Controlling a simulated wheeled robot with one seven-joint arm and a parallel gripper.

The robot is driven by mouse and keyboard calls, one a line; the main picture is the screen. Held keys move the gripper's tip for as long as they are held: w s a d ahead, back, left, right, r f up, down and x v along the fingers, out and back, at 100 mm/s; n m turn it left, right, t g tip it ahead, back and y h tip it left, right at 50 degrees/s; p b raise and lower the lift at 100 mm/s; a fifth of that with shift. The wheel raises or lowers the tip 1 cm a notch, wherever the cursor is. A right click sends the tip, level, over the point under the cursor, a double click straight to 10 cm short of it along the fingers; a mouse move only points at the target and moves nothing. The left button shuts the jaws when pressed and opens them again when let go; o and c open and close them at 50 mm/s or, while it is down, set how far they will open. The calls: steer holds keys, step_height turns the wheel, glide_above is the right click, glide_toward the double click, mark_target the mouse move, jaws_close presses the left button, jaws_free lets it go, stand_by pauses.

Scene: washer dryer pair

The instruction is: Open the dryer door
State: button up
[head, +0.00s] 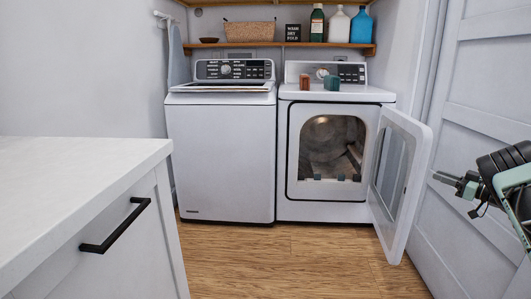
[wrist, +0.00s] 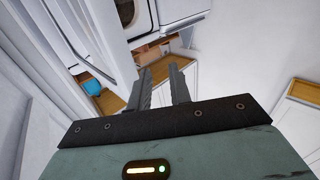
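The white dryer (head: 336,210) stands at the right of the pair in the head view. Its door (head: 424,160) is swung wide open on its right side, with the glass pane facing left. The dark drum opening (head: 332,145) is exposed. My gripper (head: 440,180) is to the right of the door, apart from it and in front of the white panelled wall or door. In the wrist view, the two dark fingers of my gripper (wrist: 160,74) have a gap between them, with nothing held. The drum opening is partly visible at the top of that view.
A white washer (head: 220,150) stands left of the dryer. A counter (head: 70,175) with a black handle fills the left foreground. The panelled door (head: 470,130) is close to my arm on the right. Wood floor (head: 300,265) is clear between them. Two small boxes sit on the dryer.

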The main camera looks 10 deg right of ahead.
steer(key=w+r+m+t+h, duration=0.2)
steer(key=w+r+m+h, duration=0.15)
steer(key=r+h, duration=0.35)
steer(key=s+a+r+m+g+h, duration=0.2)
steer(key=a+m+h, duration=0.3)
steer(key=m+h, duration=0.1)
steer(key=s+a+f+g+y, duration=0.1)
steer(key=s+a+f+g, duration=0.25)
steer(key=s+a, duration=0.45)
steer(key=s+a+f+g+y, duration=0.1)
steer(key=s+a+f+g, duration=0.1)
steer(key=s+a+g, duration=0.5)
steer(key=s+a+f+n+g+y, duration=0.2)
steer(key=s+a+f+n+g, duration=0.1)
steer(key=s+a, duration=1.5)
steer(key=s+a+r+n+g, duration=0.2)
steer(key=s+a+n, duration=0.6)
steer(key=s+a, duration=0.7)
step_height(320, 180, up, 26)
steer(key=p, duration=2.5)
steer(key=shift+w+a+f+y+p, duration=0.15)
steer(key=shift+w+a+y+p, duration=0.15)
steer(key=shift+w+a+p, duration=0.1)
